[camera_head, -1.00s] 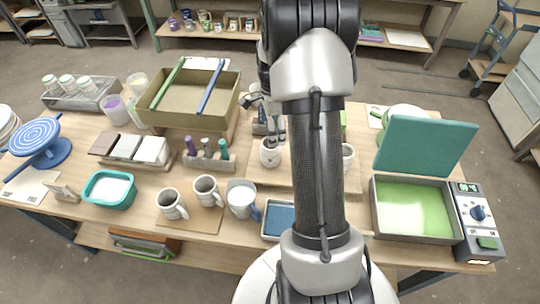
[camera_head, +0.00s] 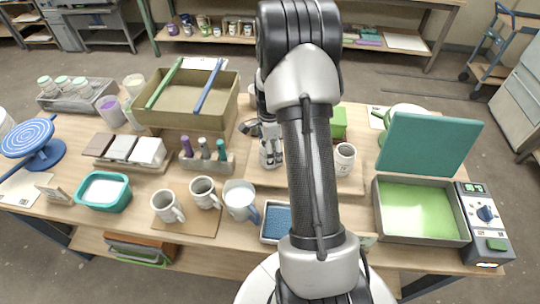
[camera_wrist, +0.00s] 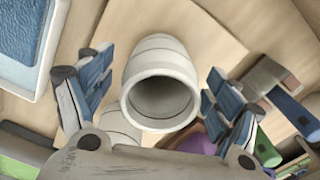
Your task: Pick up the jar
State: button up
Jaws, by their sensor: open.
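A pale, ribbed round jar (camera_wrist: 160,92) shows in the middle of the wrist view, its open mouth facing the camera. My gripper (camera_wrist: 157,78) is open, with one blue-padded finger on each side of the jar and visible gaps between. In the head view my gripper (camera_head: 269,152) is low over the wooden board, partly behind my arm, and largely hides what is at its fingers. Another pale jar (camera_head: 344,158) with small dark marks stands on the board to the right of my arm.
A shallow tray with a blue pad (camera_head: 276,222) lies in front. A white mug (camera_head: 240,199), a block holding coloured tools (camera_head: 207,160) and an olive bin (camera_head: 190,105) are to the left. A grey tray with a green inside (camera_head: 415,208) is at the right.

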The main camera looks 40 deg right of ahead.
jog(key=shift+c, duration=0.4)
jog(key=c, duration=1.2)
jog(key=shift+c, duration=0.6)
jog(key=shift+r, duration=0.15)
